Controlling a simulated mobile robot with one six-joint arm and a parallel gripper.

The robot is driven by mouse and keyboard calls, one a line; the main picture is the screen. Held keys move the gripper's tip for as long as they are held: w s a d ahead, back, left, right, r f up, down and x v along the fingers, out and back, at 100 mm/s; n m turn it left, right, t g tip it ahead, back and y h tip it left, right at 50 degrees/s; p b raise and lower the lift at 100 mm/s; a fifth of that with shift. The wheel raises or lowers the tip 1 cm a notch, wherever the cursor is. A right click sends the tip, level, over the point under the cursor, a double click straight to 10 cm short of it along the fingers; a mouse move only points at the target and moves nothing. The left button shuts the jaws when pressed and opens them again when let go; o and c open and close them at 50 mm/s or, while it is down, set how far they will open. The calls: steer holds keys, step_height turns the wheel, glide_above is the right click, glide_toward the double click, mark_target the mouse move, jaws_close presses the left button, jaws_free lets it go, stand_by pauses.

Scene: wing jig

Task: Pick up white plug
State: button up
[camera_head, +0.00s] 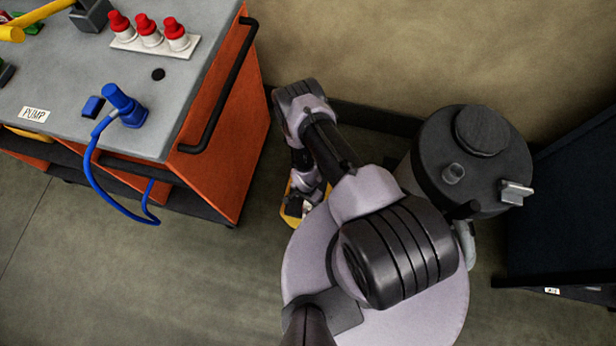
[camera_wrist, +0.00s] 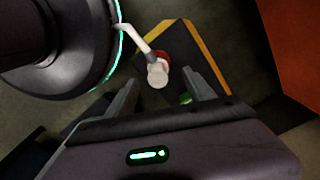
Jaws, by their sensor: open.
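The white plug (camera_wrist: 157,74) shows in the wrist view near the middle top. A red part (camera_wrist: 163,57) sits directly behind it, and a white cable (camera_wrist: 131,37) runs from it to the upper left. It is over a dark surface with yellow edges (camera_wrist: 207,55). My gripper (camera_wrist: 159,83) is open, with one finger on each side of the plug in the picture. I cannot tell how far below the fingertips the plug is. In the head view my arm hides the plug, and a bit of yellow (camera_head: 287,214) shows beside the arm.
An orange cart (camera_head: 215,160) with a dark handle stands at the left. On it are a blue plug (camera_head: 124,106) with a blue cable and several red-topped white pieces (camera_head: 149,32). A dark lidded drum (camera_head: 470,160) stands to the right near the wall.

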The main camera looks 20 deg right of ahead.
mark_target(308, 204)
steer(key=f+b, duration=0.1)
steer(key=f, duration=0.1)
steer(key=f+b, duration=0.1)
steer(key=f, duration=0.1)
steer(key=f+b, duration=0.1)
steer(key=f, duration=0.1)
steer(key=shift+s+d+f+b, duration=0.1)
steer(key=shift+d+f+b, duration=0.15)
steer(key=shift+b, duration=0.05)
steer(key=shift+r, duration=0.1)
steer(key=shift+c, duration=0.8)
jaws_close()
steer(key=r+p, duration=0.1)
steer(key=r, duration=0.1)
steer(key=r+p, duration=0.2)
steer(key=shift+s+d+r, duration=0.1)
steer(key=shift+s+d, duration=0.05)
steer(key=shift+s, duration=0.05)
steer(key=s+d+r+p, duration=0.4)
steer(key=s+d+p, duration=0.3)
steer(key=s, duration=0.5)
steer(key=shift+d, duration=1.4)
steer(key=shift+f, duration=0.1)
